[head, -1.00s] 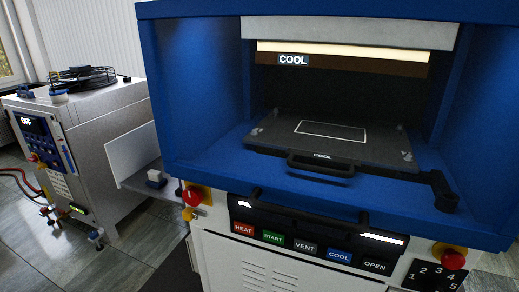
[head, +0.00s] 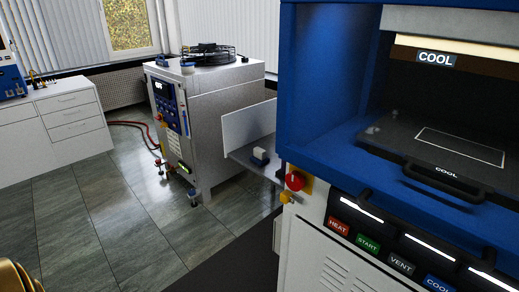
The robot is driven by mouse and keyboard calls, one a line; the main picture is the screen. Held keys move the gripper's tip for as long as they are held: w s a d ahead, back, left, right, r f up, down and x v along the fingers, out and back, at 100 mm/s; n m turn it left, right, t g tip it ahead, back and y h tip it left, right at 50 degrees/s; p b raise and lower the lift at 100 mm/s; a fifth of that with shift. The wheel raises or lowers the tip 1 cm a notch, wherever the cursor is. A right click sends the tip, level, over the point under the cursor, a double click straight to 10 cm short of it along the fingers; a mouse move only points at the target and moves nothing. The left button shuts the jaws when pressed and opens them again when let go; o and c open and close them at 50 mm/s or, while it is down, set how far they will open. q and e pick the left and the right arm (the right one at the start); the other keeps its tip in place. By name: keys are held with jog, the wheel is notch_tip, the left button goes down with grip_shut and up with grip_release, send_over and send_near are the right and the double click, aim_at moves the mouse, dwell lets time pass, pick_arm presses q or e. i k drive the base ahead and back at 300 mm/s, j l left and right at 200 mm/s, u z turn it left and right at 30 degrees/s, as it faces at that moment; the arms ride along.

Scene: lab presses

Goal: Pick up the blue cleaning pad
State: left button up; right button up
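A small block with a pale top and a blue lower part (head: 260,157), probably the blue cleaning pad, sits on a grey side shelf (head: 244,165) left of the blue press. It is small in the head view, so its details are hard to tell. Neither of my grippers can be made out. A gold rounded part shows at the bottom left corner, and I cannot tell which part it is.
The blue press (head: 318,115) stands at the right, with a red knob (head: 295,180) at its front corner. An upright white panel (head: 249,126) stands behind the shelf. A grey machine (head: 222,125) stands left of the shelf. Tiled floor (head: 110,215) lies open at the left.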

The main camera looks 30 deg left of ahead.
aim_at(258, 157)
jog(key=u, duration=1.05)
